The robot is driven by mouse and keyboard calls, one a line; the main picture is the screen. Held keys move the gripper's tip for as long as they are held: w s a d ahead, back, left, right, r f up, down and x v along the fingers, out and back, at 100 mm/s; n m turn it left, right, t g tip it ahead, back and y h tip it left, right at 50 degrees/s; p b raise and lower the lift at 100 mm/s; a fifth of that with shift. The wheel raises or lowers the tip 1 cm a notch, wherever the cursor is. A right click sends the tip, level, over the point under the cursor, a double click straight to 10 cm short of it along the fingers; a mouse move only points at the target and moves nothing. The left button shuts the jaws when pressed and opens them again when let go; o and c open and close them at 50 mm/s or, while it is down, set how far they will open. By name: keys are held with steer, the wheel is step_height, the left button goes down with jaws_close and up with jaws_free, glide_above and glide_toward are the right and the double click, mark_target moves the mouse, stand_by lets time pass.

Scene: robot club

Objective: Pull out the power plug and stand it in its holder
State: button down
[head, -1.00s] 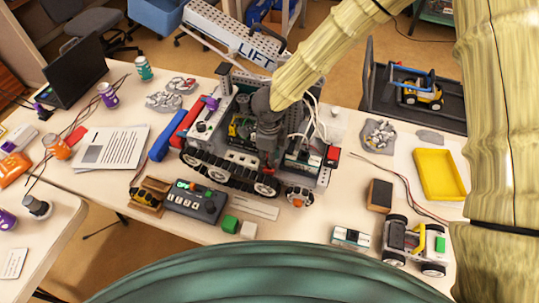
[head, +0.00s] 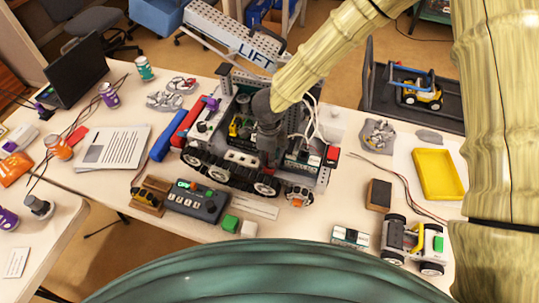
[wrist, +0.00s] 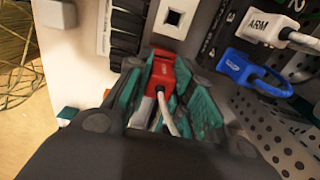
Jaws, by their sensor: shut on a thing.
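My gripper (wrist: 165,100) is shut on a red plug (wrist: 161,72) with a pale cable, in the wrist view. A pale square with a dark square opening (wrist: 173,18) is just beyond the plug. I cannot tell whether this is the socket or the holder, or whether the plug is seated in anything. In the head view my gripper (head: 268,150) points down into the tracked robot (head: 225,170), and the arm and gripper hide the plug.
In the wrist view, a white plug marked ARM (wrist: 270,29) and a blue plug (wrist: 240,67) are at the right, beside a perforated metal panel (wrist: 275,125). In the head view, a control box (head: 197,202) and a yellow tray (head: 438,174) share the table.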

steer(key=shift+f+p, duration=0.55)
steer(key=shift+f, duration=0.3)
stand_by(1.9)
steer(key=c, duration=1.2)
jaws_free()
steer(key=shift+o, duration=0.2)
steer(key=shift+r+p, duration=3.35)
steer(key=shift+r, duration=0.15)
